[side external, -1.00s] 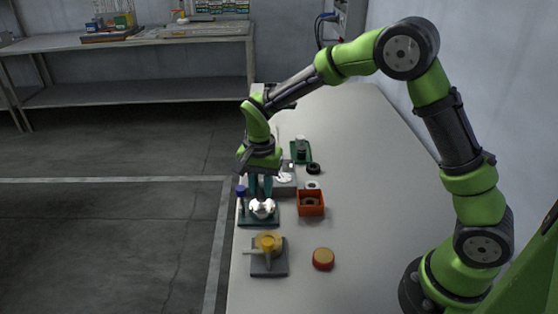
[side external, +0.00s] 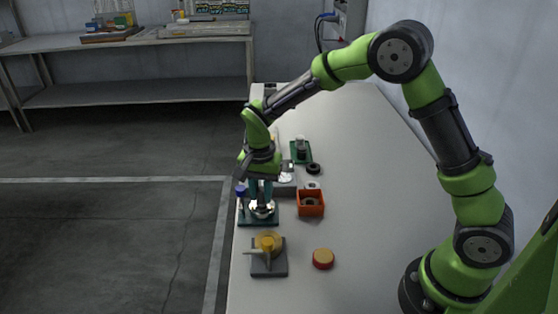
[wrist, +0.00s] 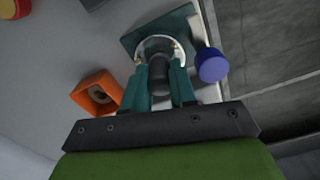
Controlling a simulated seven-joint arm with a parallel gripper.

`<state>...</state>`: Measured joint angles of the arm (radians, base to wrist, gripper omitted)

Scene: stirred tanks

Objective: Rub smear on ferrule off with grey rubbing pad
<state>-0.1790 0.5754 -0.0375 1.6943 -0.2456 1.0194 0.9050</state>
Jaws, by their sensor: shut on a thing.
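My gripper (side external: 261,199) is shut on a dark grey, rounded piece (wrist: 158,74), which looks like the grey rubbing pad. Its two teal fingers show on either side of the piece in the wrist view (wrist: 161,88). Directly under it is a shiny silver round part (side external: 264,214), which looks like the ferrule, on a dark green square base (side external: 246,223). The silver rim also shows in the wrist view (wrist: 144,52). The grey piece covers the middle of the silver part, and I cannot tell whether they touch. No smear can be made out.
A blue-capped item (wrist: 212,65) stands close beside the base. An orange box (side external: 311,210) with a dark ring inside is to the right. A grey block with a yellow-topped fixture (side external: 267,243) and a red-and-tan round pot (side external: 323,258) are nearer the camera. The right tabletop is clear.

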